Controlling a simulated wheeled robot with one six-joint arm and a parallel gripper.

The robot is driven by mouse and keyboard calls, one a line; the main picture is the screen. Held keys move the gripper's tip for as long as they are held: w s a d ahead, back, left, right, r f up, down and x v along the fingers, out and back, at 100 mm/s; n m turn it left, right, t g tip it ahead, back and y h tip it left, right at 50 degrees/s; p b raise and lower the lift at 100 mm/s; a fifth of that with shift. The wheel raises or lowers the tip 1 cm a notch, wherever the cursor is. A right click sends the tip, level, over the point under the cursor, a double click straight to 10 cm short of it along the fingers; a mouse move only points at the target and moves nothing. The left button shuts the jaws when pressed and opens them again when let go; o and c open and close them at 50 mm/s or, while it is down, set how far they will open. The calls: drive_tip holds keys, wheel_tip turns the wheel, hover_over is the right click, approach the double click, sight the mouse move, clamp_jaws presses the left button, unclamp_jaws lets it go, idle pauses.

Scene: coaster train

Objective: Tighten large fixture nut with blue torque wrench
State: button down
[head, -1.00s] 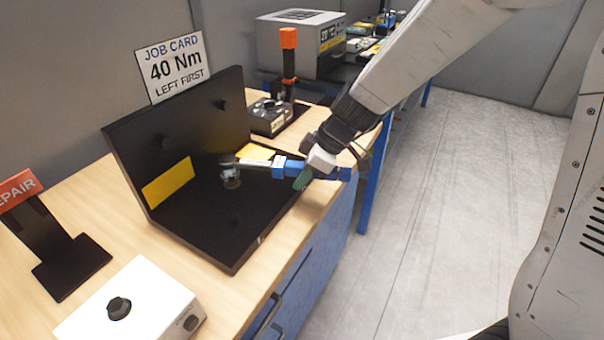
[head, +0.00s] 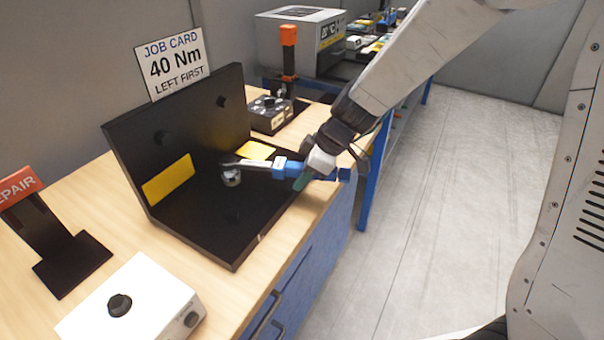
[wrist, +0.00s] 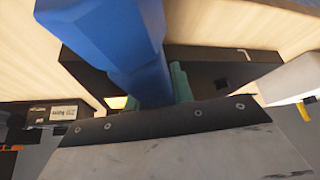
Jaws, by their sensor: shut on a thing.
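My gripper (head: 304,178) is shut on the blue handle of the torque wrench (head: 287,169). The wrench's grey shaft points left over the base of the black fixture (head: 215,247). Its head end lies just above and beside the large silver nut (head: 231,177); I cannot tell whether they touch. In the wrist view the blue handle (wrist: 125,45) fills the upper middle, and the green fingertips show beside it. The wrench head is out of the wrist view.
A job card (head: 174,65) behind the fixture reads 40 Nm, left first. A white box with a black knob (head: 132,308) stands at the front. An orange-topped post (head: 289,62) and a dark box (head: 268,114) stand behind. A repair stand (head: 55,243) is at left.

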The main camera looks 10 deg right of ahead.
sight(299, 168)
drive_tip(key=shift+f, duration=0.2)
idle(0.4)
drive_tip(key=shift+s+a+m+t, duration=0.2)
drive_tip(key=shift+s+m, duration=0.1)
drive_tip(key=shift+s, duration=0.2)
drive_tip(key=shift+s+a+m+t, duration=0.1)
drive_tip(key=shift+s+a+m, duration=0.15)
drive_tip(key=shift+s, duration=0.2)
idle(0.6)
drive_tip(key=shift+w+d, duration=0.15)
drive_tip(key=shift+w+d+n, duration=0.1)
drive_tip(key=shift+w+n, duration=0.15)
drive_tip(key=shift+r, duration=2.25)
